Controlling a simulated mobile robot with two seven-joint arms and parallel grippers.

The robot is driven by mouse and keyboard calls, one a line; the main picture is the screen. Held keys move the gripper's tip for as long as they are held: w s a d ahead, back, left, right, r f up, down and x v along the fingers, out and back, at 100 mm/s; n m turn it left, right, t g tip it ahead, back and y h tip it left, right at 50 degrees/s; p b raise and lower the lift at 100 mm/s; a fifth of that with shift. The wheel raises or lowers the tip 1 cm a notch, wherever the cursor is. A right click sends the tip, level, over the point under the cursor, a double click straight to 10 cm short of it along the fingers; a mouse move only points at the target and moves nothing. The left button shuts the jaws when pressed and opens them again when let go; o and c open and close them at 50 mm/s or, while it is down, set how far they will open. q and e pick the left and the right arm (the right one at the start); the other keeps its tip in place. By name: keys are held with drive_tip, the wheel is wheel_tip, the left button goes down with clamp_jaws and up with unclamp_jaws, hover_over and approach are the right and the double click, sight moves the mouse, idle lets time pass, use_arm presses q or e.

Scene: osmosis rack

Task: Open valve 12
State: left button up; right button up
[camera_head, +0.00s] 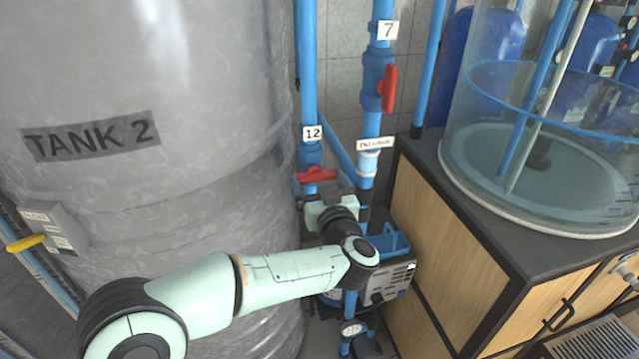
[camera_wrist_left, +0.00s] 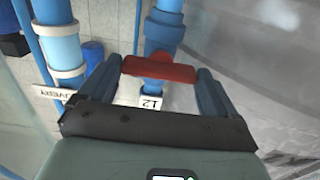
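The valve marked 12 has a red handle (camera_head: 317,174) lying crosswise on a vertical blue pipe, below a white "12" label (camera_head: 313,133) in the head view. My left gripper (camera_head: 322,188) is right at this handle, its fingers mostly hidden by the wrist in the head view. In the left wrist view the red handle (camera_wrist_left: 160,70) spans the gap between the two spread fingers of my left gripper (camera_wrist_left: 158,72), one at each end. The gripper looks open; I cannot tell whether the fingers touch the handle ends. My right gripper is not in view.
Tank 2 (camera_head: 150,200) fills the left. A blue pipe with the red handle of valve 7 (camera_head: 388,88) runs close on the right. A pump box (camera_head: 385,283) sits below my wrist. A wooden cabinet (camera_head: 445,245) carries a clear tank (camera_head: 545,185) at right.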

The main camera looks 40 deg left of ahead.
use_arm(q)
drive_tip(key=shift+n, duration=0.3)
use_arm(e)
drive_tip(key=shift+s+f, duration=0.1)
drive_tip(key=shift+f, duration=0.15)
use_arm(q)
drive_tip(key=n+b, duration=0.2)
drive_tip(key=shift+f+n, duration=0.15)
drive_tip(key=shift+n, duration=0.25)
drive_tip(key=n+b, duration=0.2)
drive_tip(key=n, duration=0.2)
drive_tip(key=shift+n+b, duration=0.3)
drive_tip(key=n+b, duration=0.3)
drive_tip(key=n, duration=0.2)
drive_tip(key=shift+b, duration=0.3)
drive_tip(key=n+b, duration=0.2)
drive_tip(key=n, duration=0.2)
drive_tip(key=shift+n+b, duration=0.3)
drive_tip(key=shift+b, duration=0.05)
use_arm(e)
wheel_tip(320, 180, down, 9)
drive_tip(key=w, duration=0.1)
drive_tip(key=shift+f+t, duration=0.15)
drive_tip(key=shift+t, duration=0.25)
use_arm(q)
drive_tip(key=shift+d+n, duration=0.1)
drive_tip(key=shift+n, duration=0.2)
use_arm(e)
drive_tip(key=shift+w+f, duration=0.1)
